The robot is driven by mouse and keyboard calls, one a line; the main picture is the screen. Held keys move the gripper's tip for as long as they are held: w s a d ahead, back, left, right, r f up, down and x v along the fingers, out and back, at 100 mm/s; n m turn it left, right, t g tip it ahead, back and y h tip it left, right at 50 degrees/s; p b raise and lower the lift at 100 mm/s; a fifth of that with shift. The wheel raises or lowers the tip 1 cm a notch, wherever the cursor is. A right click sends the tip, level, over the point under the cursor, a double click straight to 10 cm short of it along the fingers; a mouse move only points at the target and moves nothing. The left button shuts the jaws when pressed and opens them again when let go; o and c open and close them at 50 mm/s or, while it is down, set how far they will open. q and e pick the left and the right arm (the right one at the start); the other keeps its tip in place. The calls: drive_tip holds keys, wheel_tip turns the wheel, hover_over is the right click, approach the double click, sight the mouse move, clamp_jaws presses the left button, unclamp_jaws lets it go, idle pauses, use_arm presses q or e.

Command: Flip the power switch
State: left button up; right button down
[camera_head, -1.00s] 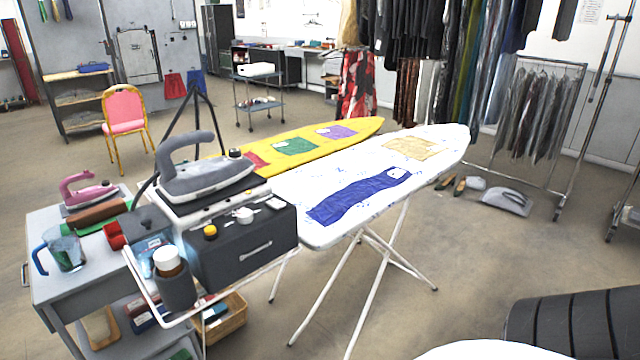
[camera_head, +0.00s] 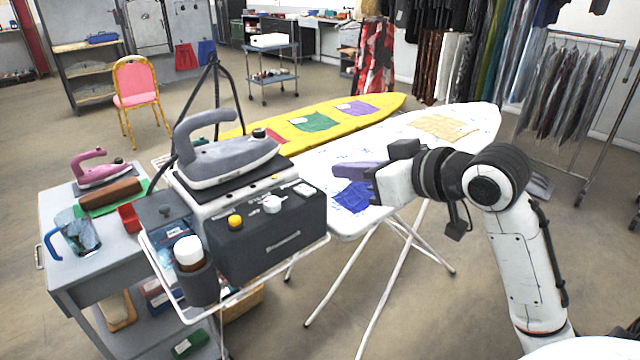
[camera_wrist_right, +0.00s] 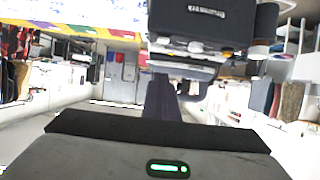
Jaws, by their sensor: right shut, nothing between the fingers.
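The dark steam station (camera_head: 262,240) stands on a white wire-frame stand, with a grey iron (camera_head: 225,150) on top. In the right wrist view the station (camera_wrist_right: 203,22) appears at the top, upside down, beyond the shut fingers (camera_wrist_right: 160,98). My left gripper is not in view.
The white ironing board (camera_head: 470,118) and yellow board (camera_head: 385,104) extend behind my gripper. A grey cart (camera_head: 85,262) at left holds a pink iron (camera_head: 98,168) and a blue-handled jug (camera_head: 75,232). A bottle (camera_head: 188,252) stands at the station's left front.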

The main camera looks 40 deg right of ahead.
hover_over(305, 190)
drive_tip(key=s, duration=0.2)
drive_tip(key=f, duration=0.3)
drive_tip(key=shift+s+d+p, duration=0.15)
drive_tip(key=shift+d+p, duration=0.15)
drive_tip(key=shift+p, duration=0.1)
drive_tip(key=f, duration=0.4)
drive_tip(key=shift+s, duration=0.4)
